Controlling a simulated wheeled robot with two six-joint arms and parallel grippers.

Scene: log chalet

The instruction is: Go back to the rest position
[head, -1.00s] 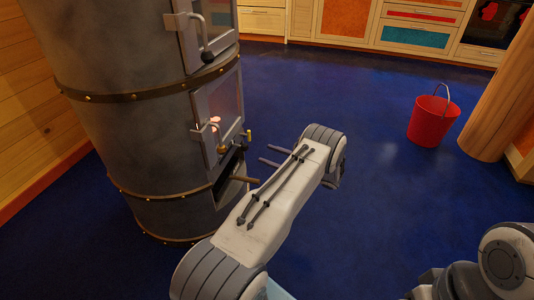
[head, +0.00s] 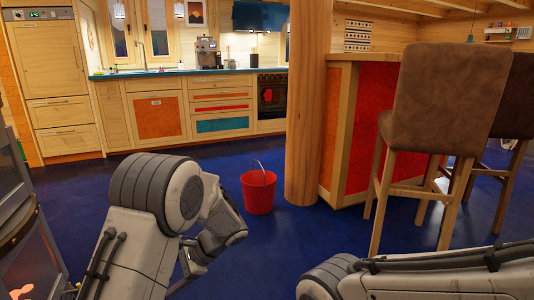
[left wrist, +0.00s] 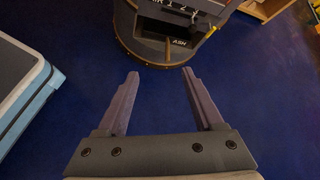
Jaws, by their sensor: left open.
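My left gripper (left wrist: 160,74) is open in the left wrist view, with nothing between its two fingers. Dark blue floor lies below it. The round dark stove (left wrist: 145,50), with a compartment marked ASH, is beyond the fingertips. In the head view my left arm is bent at the lower left, and its fingers cannot be made out there. My right arm enters at the lower right, and its gripper is out of view.
The stove's glass front (head: 35,265) is at the left edge of the head view. A red bucket (head: 258,192) stands on the floor by a wooden post (head: 302,130). A brown bar stool (head: 440,100) stands at the right. Open floor lies before the kitchen cabinets (head: 155,115).

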